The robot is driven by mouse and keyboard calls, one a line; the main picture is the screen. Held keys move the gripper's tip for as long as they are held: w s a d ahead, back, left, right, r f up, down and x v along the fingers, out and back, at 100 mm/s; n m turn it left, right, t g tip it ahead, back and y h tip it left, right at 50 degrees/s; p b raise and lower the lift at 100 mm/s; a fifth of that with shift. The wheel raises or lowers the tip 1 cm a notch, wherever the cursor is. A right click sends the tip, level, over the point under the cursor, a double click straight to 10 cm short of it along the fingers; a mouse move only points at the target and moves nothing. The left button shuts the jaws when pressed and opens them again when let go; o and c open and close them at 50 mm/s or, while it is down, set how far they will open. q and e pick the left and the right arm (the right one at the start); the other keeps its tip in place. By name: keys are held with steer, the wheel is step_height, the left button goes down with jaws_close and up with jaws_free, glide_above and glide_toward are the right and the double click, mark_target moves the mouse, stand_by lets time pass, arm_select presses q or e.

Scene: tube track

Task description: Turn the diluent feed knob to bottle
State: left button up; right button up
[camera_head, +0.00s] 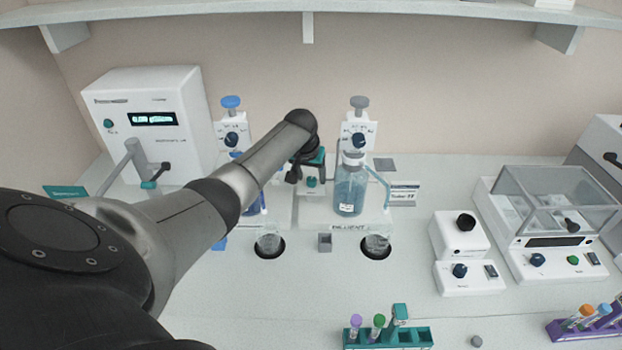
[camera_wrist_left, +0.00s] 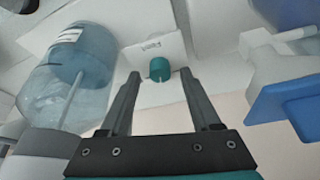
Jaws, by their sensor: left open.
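The diluent feed knob is a small teal knob (camera_wrist_left: 160,69) on a white plate with a small label, too small to read. In the head view, the teal knob (camera_head: 311,182) shows just left of the diluent bottle (camera_head: 349,190). My left gripper (camera_wrist_left: 160,76) is open, its two fingertips apart on either side of the knob in the wrist view. I cannot tell how deep the knob sits between them or which way it points. In the head view my left gripper (camera_head: 294,174) is partly hidden by my arm. My right gripper is not in view.
A teal tube rack (camera_head: 388,338) stands at the front. A balance (camera_head: 548,220) is at right. The bench front is mostly clear.

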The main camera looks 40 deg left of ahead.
arm_select(q)
steer(key=shift+w+f, duration=0.15)
steer(key=shift+f, duration=0.2)
steer(key=shift+c, duration=0.4)
jaws_close()
